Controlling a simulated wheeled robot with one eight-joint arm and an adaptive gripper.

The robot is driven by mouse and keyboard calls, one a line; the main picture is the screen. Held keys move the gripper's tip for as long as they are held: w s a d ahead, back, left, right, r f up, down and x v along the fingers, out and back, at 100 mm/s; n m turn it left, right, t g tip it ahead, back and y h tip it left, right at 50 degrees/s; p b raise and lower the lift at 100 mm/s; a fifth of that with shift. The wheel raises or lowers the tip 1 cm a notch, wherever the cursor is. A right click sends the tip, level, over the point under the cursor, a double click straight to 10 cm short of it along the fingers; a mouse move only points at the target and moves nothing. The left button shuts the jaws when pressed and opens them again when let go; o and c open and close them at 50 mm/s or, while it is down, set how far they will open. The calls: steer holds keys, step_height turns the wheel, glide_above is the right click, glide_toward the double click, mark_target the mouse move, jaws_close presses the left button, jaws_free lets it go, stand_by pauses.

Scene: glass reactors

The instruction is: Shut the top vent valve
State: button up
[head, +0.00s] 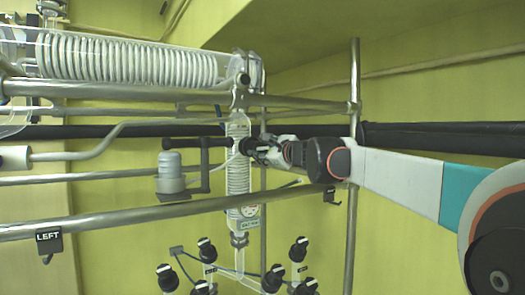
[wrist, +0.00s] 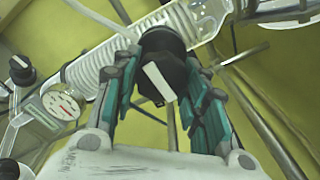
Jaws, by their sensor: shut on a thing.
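A black valve knob (wrist: 163,45) with a white bar on its face sits between my gripper's fingers in the wrist view. My gripper (wrist: 162,68) is shut on it, one teal-padded finger on each side. The white bar (wrist: 158,82) runs slantwise in that picture. In the head view my gripper (head: 256,147) reaches in from the right to the upper part of an upright coiled glass column (head: 238,181), and the knob is mostly hidden there. No label naming this knob can be read.
A horizontal glass coil (head: 130,58) lies above metal rails (head: 140,215). A grey cylinder (head: 170,176) stands left of the column. A round gauge (wrist: 62,105) is on the column below. Several black knobs (head: 207,250) sit lower down. A "LEFT" tag (head: 48,238) hangs from the front rail.

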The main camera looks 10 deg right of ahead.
steer(key=shift+f, duration=0.15)
steer(key=o, duration=1.1)
steer(key=shift+s, duration=0.15)
steer(key=v, duration=1.2)
